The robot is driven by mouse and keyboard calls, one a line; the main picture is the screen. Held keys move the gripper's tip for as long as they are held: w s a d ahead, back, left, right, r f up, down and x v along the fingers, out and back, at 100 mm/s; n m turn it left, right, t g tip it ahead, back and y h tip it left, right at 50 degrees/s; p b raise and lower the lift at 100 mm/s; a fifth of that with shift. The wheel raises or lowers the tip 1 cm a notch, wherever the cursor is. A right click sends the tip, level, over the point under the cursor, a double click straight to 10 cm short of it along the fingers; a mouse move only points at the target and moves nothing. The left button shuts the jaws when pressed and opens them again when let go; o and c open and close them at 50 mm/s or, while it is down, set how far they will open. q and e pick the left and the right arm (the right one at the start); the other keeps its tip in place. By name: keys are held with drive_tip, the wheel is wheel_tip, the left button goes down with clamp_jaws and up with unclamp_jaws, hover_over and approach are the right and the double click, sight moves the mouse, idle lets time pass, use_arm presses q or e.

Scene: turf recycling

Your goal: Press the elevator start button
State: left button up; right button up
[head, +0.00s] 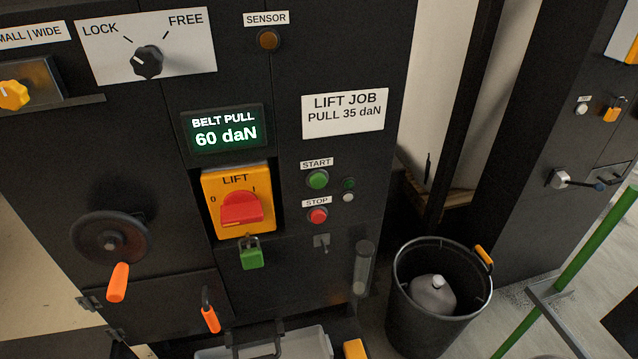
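The green start button (317,179) sits on the black cabinet front, under a white START label (317,163). The red stop button (318,215) is below it, under a STOP label (316,202). A small dark green light (349,184) and a small white one (348,197) are to their right. Left of the buttons is the yellow LIFT switch plate (237,200) with a red rotary handle (241,209), marked 0 and I. A green padlock (251,256) hangs below it. Neither of my grippers is in view.
A green display (225,130) reads BELT PULL 60 daN. A sign (344,112) reads LIFT JOB PULL 35 daN. A black crank wheel (110,237) with an orange handle sticks out at left. A black bin (411,325) holding a grey jug (433,295) stands at lower right.

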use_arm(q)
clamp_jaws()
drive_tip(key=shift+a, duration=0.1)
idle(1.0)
